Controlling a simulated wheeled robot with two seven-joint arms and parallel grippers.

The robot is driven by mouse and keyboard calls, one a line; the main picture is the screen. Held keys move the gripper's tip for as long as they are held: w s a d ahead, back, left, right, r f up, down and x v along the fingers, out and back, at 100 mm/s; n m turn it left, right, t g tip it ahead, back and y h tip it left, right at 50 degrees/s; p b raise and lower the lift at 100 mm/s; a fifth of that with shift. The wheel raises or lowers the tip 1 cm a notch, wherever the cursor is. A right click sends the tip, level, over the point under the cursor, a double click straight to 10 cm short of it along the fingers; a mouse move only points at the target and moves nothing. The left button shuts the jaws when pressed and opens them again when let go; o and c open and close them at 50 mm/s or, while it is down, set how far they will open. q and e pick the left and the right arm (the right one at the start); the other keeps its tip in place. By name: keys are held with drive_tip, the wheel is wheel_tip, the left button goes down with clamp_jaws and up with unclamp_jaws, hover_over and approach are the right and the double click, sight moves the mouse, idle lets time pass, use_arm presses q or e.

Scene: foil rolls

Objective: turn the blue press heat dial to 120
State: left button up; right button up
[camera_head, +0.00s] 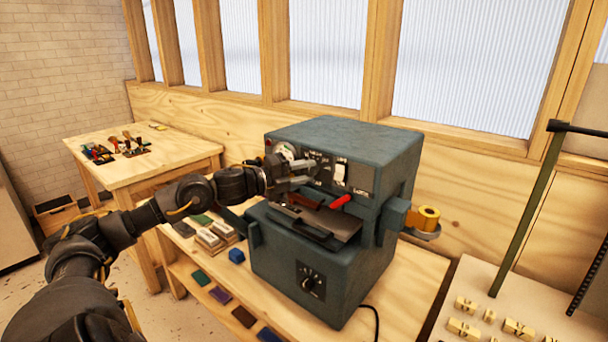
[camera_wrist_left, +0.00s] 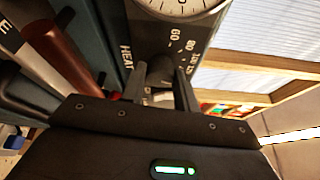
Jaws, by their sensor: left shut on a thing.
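The blue press (camera_head: 335,135) is a dark blue-grey machine on a wooden bench. In the left wrist view its heat dial (camera_wrist_left: 160,70) is a dark knob on a dark panel, with HEAT lettering and printed numbers including 60 and 80 around it. My left gripper (camera_head: 312,171) reaches the upper front panel from the left. In the left wrist view the fingers (camera_wrist_left: 160,88) are shut on the knob, one on each side. Fingers and housing hide part of the scale, and I cannot read the setting. My right gripper is not in view.
A white round gauge (camera_wrist_left: 180,6) sits beside the dial. A red-tipped lever (camera_head: 340,201) juts from the press, and a second black dial (camera_head: 312,281) is on its lower front. A gold foil roll (camera_head: 428,217) is at its right. Colored blocks lie left on the bench.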

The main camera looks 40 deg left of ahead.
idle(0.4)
use_arm(q)
drive_tip(key=o, duration=1)
drive_tip(key=shift+c, duration=0.2)
drive_tip(key=shift+s+f, duration=0.1)
